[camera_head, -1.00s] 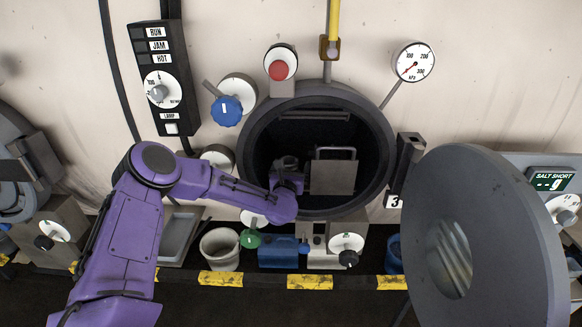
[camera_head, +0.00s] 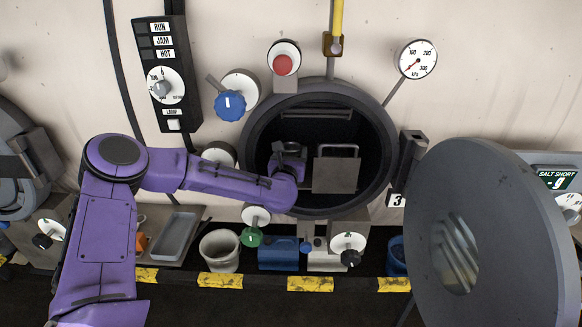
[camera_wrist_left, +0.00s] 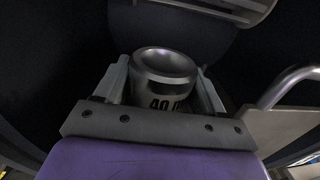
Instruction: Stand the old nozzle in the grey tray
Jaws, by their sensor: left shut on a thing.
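The old nozzle (camera_wrist_left: 165,68) is a silvery metal cylinder with a flared round rim and dark lettering, seen close up in the wrist view. My left gripper (camera_head: 290,150) reaches inside the dark round opening of the machine. In the wrist view its two fingers (camera_wrist_left: 165,90) are shut on the nozzle, one on each side. In the head view the nozzle is too dark and small to make out clearly. The grey tray (camera_head: 176,238) is shallow and rectangular and lies below and left of the opening. My right gripper is not in view.
A metal plate with a handle (camera_head: 335,175) stands inside, right of the gripper. The big open door (camera_head: 490,240) fills the right side. A whitish bucket (camera_head: 220,250) stands right of the tray.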

